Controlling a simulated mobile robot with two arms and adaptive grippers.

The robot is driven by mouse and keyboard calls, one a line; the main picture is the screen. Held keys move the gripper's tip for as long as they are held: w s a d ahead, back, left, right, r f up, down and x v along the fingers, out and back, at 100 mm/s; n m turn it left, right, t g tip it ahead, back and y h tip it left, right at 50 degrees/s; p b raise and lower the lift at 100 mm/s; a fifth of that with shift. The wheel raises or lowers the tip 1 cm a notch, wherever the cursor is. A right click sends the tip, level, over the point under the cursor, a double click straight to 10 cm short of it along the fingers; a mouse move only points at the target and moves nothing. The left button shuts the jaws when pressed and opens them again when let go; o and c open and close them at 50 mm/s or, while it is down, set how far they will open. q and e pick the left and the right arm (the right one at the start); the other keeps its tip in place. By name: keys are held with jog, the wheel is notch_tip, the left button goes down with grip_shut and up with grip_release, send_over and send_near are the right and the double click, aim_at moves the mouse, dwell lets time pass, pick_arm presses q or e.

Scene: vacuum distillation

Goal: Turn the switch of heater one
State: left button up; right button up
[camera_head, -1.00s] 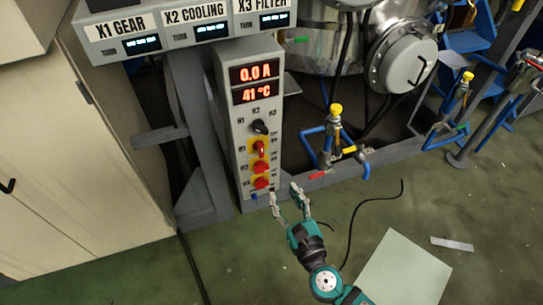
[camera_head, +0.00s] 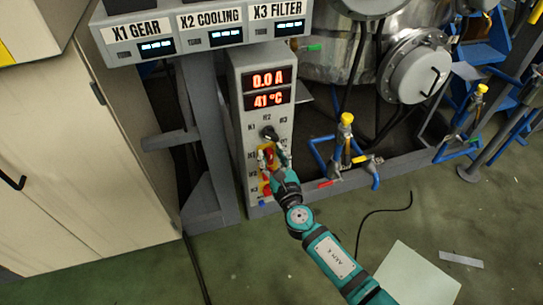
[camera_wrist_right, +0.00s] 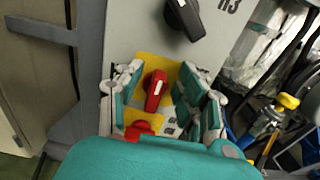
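The grey control box (camera_head: 243,125) carries red displays reading 0.0 A and 41 °C. Below them is a black knob (camera_head: 269,132), then red switches on yellow plates in a column. The uppermost red switch (camera_wrist_right: 155,88), apparently that of heater one, sits between the fingers of my right gripper (camera_head: 271,157) in the right wrist view. The gripper is open, one finger on each side of that switch; I cannot tell whether they touch it. A lower red switch (camera_wrist_right: 140,128) is partly hidden by the gripper. My left gripper is not in view.
The black knob (camera_wrist_right: 183,18) is close above the fingers in the right wrist view. A yellow-topped valve with blue pipes (camera_head: 346,135) stands right of the box. A beige cabinet (camera_head: 90,180) is at the left. A black cable (camera_head: 385,210) lies on the green floor.

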jog(key=shift+w, duration=0.15)
grip_shut()
